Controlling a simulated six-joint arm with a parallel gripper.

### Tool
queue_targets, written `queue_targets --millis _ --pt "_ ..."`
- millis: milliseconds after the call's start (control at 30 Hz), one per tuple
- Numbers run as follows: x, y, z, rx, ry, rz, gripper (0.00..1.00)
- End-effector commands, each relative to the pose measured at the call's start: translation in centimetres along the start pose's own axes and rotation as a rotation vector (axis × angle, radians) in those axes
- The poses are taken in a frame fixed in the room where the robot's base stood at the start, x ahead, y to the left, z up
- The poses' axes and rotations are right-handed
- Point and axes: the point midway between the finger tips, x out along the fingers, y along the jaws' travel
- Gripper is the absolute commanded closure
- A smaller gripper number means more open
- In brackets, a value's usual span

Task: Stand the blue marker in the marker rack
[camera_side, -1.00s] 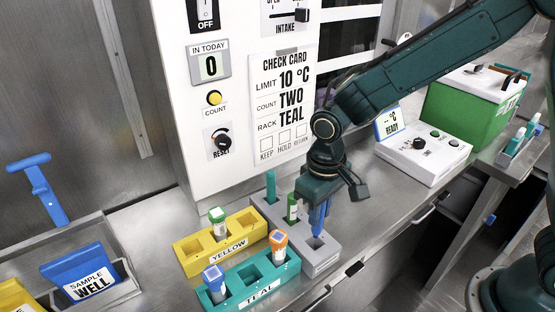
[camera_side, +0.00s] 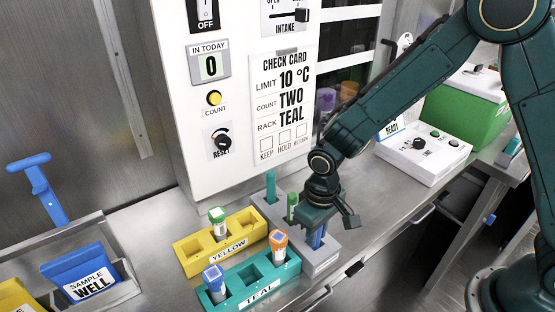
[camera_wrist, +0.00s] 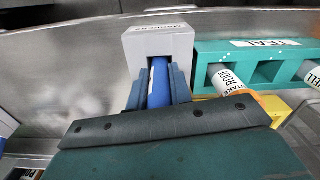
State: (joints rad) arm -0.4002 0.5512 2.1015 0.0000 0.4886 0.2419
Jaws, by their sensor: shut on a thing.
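The grey marker rack (camera_side: 322,264) stands on the bench. A teal marker (camera_side: 271,187) and a green marker (camera_side: 291,207) stand in its farther holes. My gripper (camera_side: 317,232) is over the rack's near end, shut on the blue marker (camera_side: 315,241). The marker is about upright, its lower end at the near hole; how deep it sits is hidden. In the wrist view the blue marker (camera_wrist: 158,84) lies between both fingers, its far end meeting the grey rack (camera_wrist: 157,42).
The teal tube rack (camera_side: 289,270) holds blue-capped and orange-capped tubes close beside the marker rack. The yellow rack (camera_side: 190,257) holds a green-capped tube. The white control box (camera_side: 425,153) and green case (camera_side: 455,118) stand at right. A blue sample well (camera_side: 80,272) is at left.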

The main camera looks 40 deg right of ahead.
Motion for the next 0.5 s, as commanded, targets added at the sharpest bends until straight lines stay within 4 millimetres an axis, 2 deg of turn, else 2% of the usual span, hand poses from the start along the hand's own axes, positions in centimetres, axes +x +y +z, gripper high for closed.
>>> queue_targets --millis 367,400,500 --pt "0.28 0.01 0.02 0.0 -0.001 0.0 1.0" --pt "0.33 0.0 0.02 0.0 -0.001 0.0 0.77" --pt "0.29 0.0 0.01 0.0 -0.001 0.0 0.57"
